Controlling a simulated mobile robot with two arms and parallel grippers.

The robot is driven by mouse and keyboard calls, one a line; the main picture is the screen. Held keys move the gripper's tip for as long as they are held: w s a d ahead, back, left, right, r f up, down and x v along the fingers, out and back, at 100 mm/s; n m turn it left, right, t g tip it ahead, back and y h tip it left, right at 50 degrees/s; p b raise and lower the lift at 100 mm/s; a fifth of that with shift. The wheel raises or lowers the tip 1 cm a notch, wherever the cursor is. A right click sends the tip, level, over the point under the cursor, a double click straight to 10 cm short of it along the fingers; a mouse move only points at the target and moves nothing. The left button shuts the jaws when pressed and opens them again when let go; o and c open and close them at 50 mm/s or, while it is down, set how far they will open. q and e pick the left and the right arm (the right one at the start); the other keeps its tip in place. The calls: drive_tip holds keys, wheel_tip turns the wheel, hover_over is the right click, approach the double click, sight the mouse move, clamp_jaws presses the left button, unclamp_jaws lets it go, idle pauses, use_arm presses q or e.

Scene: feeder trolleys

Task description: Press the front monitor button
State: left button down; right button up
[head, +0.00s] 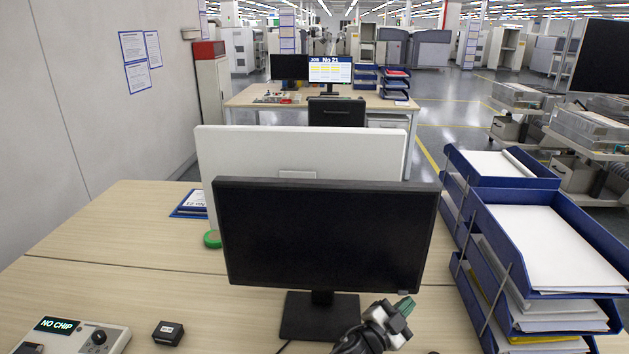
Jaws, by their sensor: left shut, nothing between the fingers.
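The front monitor (325,235) stands on its black base on the wooden desk, its dark screen facing me. A small pale mark (403,292) shows on its lower bezel near the right corner; I cannot make out the button clearly. My left gripper (404,307) comes up from the bottom edge, right of the monitor stand. Its fingers are shut and empty, with their greenish tips just below the lower right bezel. I cannot tell whether they touch it. My right gripper is not in view.
A white-backed monitor (298,152) stands behind the front one. Blue paper trays (490,232) are stacked close on the right. A device reading "NO CHIP" (60,326) and a small black box (168,333) sit at the front left. The desk's left middle is clear.

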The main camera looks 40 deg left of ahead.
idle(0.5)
use_arm(q)
drive_tip(key=shift+w+a, duration=0.25)
drive_tip(key=shift+w, duration=0.15)
drive_tip(key=shift+w+a, duration=0.1)
idle(0.3)
drive_tip(key=shift+s+d, duration=0.35)
drive_tip(key=shift+s, duration=0.15)
drive_tip(key=s+d+p, duration=0.1)
drive_tip(key=s+d, duration=0.2)
drive_tip(key=s, duration=0.2)
drive_tip(key=shift+d+p, duration=0.2)
drive_tip(key=shift+p, duration=0.1)
idle(0.3)
drive_tip(key=shift+r, duration=0.1)
idle(0.3)
